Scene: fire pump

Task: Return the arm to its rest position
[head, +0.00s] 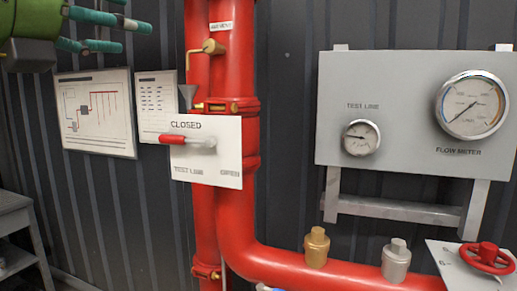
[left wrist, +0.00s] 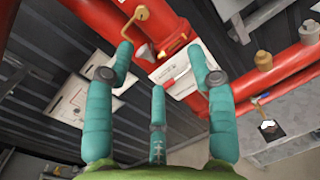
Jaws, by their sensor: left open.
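My left gripper (head: 122,35) is at the top left of the head view, with its green palm partly cut off by the frame edge and its teal fingers pointing right. In the left wrist view the gripper (left wrist: 160,62) has its fingers spread apart, with nothing between them. It is apart from the red-handled test line lever (head: 180,139), which lies roughly level, its handle pointing left toward the CLOSED side of its white plate (head: 228,160). My right gripper is not in view.
Red vertical pipes (head: 234,60) carry a brass lever (head: 207,47). A grey gauge panel (head: 400,75) stands at the right. A red valve wheel (head: 487,257) is at the lower right. Posters (head: 97,135) hang on the left wall, and a grey shelf (head: 14,219) stands at lower left.

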